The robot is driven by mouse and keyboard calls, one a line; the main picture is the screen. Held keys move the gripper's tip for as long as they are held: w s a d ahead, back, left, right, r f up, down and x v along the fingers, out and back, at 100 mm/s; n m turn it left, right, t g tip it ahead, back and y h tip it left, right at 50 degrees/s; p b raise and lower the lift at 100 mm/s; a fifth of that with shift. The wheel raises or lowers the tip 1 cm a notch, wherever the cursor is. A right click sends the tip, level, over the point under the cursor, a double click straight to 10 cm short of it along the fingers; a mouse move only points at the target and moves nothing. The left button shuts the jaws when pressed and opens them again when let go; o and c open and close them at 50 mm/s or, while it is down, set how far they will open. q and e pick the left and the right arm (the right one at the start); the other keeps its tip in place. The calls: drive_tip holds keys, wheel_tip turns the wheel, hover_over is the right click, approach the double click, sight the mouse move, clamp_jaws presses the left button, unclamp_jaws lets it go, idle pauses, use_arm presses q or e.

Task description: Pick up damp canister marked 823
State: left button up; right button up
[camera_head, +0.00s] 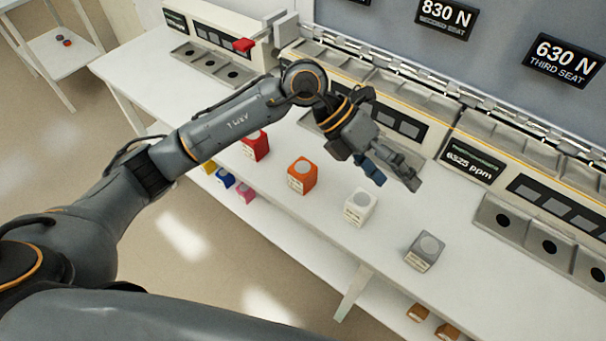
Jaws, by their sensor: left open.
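A row of box-shaped canisters with round tops stands on the white bench: a red canister (255,146), an orange canister (302,176), a white canister (360,207) and a grey canister (424,253). Each has a small label, too small to read, so I cannot tell which is marked 823 or damp. My left gripper (390,172) is open and empty, above the bench and behind the white canister, apart from it. My left arm crosses the picture above the red canister and hides part of the bench. My right gripper is not in view.
The white bench (320,228) has clear room between the canisters. Behind it are units with sockets and a display reading 6325 ppm (472,160). Signs above read 830 N (447,15) and 630 N (560,58). Small coloured blocks (225,178) lie on a lower shelf.

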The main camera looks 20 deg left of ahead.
use_arm(q)
drive_tip(key=w+a+f+t+y, duration=0.1)
drive_tip(key=w+a+y, duration=0.15)
drive_tip(key=a, duration=0.25)
drive_tip(key=w+a+f+y, duration=0.2)
drive_tip(key=a+y, duration=0.2)
drive_tip(key=a, duration=0.2)
drive_tip(key=r+n+y, duration=0.1)
drive_tip(key=n+y, duration=0.1)
drive_tip(key=y, duration=0.2)
hover_over(302, 167)
drive_tip(key=shift+t+h, duration=0.25)
drive_tip(key=shift+t, duration=0.15)
wheel_tip(302, 167, down, 8)
drive_tip(key=shift+s+r+p, duration=0.15)
drive_tip(key=shift+r+p, duration=0.05)
drive_tip(key=shift+p, duration=0.9)
wheel_tip(302, 167, down, 5)
drive_tip(key=p, duration=0.2)
drive_tip(key=shift+r+p, duration=0.2)
drive_tip(key=shift+p, duration=0.1)
drive_tip(key=shift+w+f, duration=0.2)
drive_tip(key=shift+f, duration=0.35)
drive_tip(key=c, duration=1.3)
